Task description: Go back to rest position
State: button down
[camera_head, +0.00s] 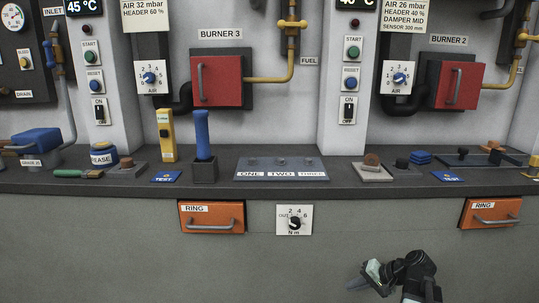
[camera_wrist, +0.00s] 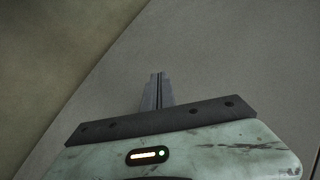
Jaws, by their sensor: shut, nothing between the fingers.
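My gripper (camera_head: 357,284) shows at the bottom right of the head view, in front of the grey wall below the counter. Its fingers point left and it holds nothing. In the wrist view my gripper (camera_wrist: 158,78) has its two fingers together, with a plain grey surface beyond them. It touches nothing that I can see.
The dark counter (camera_head: 120,188) runs across above my gripper, with tools and labelled plates on it. Orange RING drawers (camera_head: 211,217) and a dial plate (camera_head: 294,219) are on the wall below its edge. The lower wall at left is bare.

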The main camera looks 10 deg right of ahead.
jog(key=s+a+f+n+g+h+p, duration=0.1)
jog(key=s+a+f+n+g+h, duration=0.2)
jog(key=a, duration=0.7)
jog(key=s+a+f+n+g+h+p, duration=0.1)
jog(key=s+a+f+n+g+h, duration=0.2)
jog(key=a, duration=0.6)
notch_tip(320, 180, up, 39)
jog(key=n+p, duration=0.1)
jog(key=p, duration=3.6)
jog(key=shift+r, duration=0.15)
jog(key=shift+w+d, duration=0.1)
